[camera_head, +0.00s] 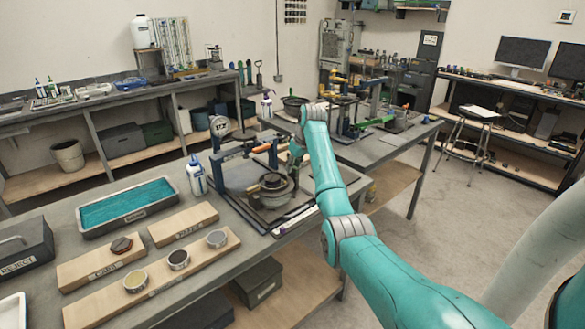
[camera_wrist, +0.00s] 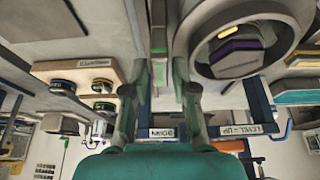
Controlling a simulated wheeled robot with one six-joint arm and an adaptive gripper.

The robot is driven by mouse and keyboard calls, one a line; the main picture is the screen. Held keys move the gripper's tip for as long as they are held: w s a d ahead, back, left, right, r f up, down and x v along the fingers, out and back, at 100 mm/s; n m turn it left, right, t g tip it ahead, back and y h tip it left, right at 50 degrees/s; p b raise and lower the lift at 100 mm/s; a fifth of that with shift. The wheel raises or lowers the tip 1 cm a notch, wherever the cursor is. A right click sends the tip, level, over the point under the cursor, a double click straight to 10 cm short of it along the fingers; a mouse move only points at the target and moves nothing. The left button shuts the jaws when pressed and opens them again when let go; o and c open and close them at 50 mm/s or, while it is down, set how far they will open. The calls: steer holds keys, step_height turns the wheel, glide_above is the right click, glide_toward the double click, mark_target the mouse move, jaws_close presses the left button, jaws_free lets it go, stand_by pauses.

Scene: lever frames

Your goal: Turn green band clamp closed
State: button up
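A narrow upright green-edged bar (camera_wrist: 159,40), which looks like the green clamp's lever, stands in the middle of the wrist view. My gripper (camera_wrist: 160,78) has its two fingers apart, one on each side of this bar. I see a gap on both sides, and no clear contact. A round grey ring fixture (camera_wrist: 238,38) with a dark, purple-edged centre is just right of the fingers. In the head view my gripper (camera_head: 296,152) is low over the bench fixture, behind the round dark part (camera_head: 270,187). The green lever is not clear there.
Blue frame posts (camera_wrist: 262,100) with a "LEVEL - UP" plate stand close to my right finger. In the head view are a white bottle (camera_head: 196,176), a blue-filled tray (camera_head: 128,202) and wooden boards (camera_head: 183,224) with round parts. A second bench (camera_head: 372,150) stands behind my arm.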

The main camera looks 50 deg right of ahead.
steer(key=shift+w+f, duration=0.2)
steer(key=shift+f, duration=0.35)
jaws_close()
